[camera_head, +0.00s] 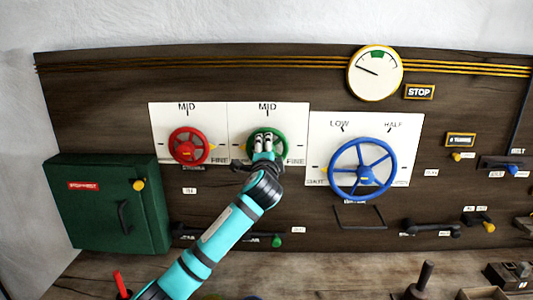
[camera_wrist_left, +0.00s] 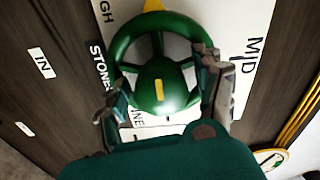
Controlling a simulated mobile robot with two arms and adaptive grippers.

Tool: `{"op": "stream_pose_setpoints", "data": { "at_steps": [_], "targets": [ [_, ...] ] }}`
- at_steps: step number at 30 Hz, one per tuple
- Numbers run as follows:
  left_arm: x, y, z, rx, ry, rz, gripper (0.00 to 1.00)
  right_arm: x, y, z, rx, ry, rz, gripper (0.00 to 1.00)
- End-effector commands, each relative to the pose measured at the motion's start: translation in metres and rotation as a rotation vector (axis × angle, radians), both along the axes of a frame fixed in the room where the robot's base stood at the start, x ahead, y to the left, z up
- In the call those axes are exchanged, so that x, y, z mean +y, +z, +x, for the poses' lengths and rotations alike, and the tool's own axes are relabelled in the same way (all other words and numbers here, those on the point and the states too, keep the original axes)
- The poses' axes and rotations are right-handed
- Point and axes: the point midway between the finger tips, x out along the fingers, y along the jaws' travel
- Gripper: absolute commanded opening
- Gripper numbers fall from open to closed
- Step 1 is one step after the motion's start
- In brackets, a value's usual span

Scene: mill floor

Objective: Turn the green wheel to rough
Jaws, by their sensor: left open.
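The green wheel (camera_head: 281,137) is mounted on a white plate on the dark wooden panel, between the red wheel and the blue wheel. Its plate reads MID at the top and FINE at the lower right; the left side is partly covered by my arm. In the left wrist view the green wheel (camera_wrist_left: 122,45) shows a yellow mark on its hub and a yellow pointer at its rim, towards a label ending in GH. My left gripper (camera_head: 263,143) is in front of the wheel. Its fingers (camera_wrist_left: 165,90) are open, one on each side of the hub. Contact cannot be told.
The red wheel (camera_head: 175,146) is left of the green one, and the larger blue wheel (camera_head: 366,146) is right. A green box (camera_head: 95,212) stands out at the left. A gauge (camera_head: 375,73) is above. Levers and knobs line the lower panel.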

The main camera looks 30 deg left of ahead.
Motion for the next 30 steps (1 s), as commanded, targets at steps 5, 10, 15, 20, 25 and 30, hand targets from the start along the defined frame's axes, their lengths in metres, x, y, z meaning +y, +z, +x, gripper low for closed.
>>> {"op": "stream_pose_setpoints", "data": {
  "at_steps": [5, 10, 15, 20, 25, 30],
  "targets": [
    [-0.005, 0.001, -0.007, -0.001, -0.002, 0.002, 0.69, 0.001, 0.000, 0.000, -0.001, 0.000, 0.001, 0.00],
    [-0.021, 0.001, -0.034, -0.002, -0.003, 0.002, 0.69, 0.001, 0.000, 0.000, -0.001, 0.000, 0.001, 0.00],
    [-0.041, 0.001, -0.066, -0.001, -0.003, -0.001, 0.69, 0.001, 0.000, 0.000, 0.000, -0.001, 0.001, 0.00],
    [-0.054, 0.001, -0.089, 0.000, -0.001, 0.000, 0.69, 0.001, 0.000, 0.000, 0.000, -0.001, 0.001, 0.00],
    [-0.061, 0.002, -0.101, 0.000, -0.001, -0.001, 0.69, 0.001, 0.000, 0.000, 0.000, -0.001, 0.001, 0.00],
    [-0.062, 0.002, -0.103, 0.001, 0.000, -0.001, 0.69, 0.001, 0.000, 0.000, 0.000, -0.001, 0.001, 0.00]
  ]
}}
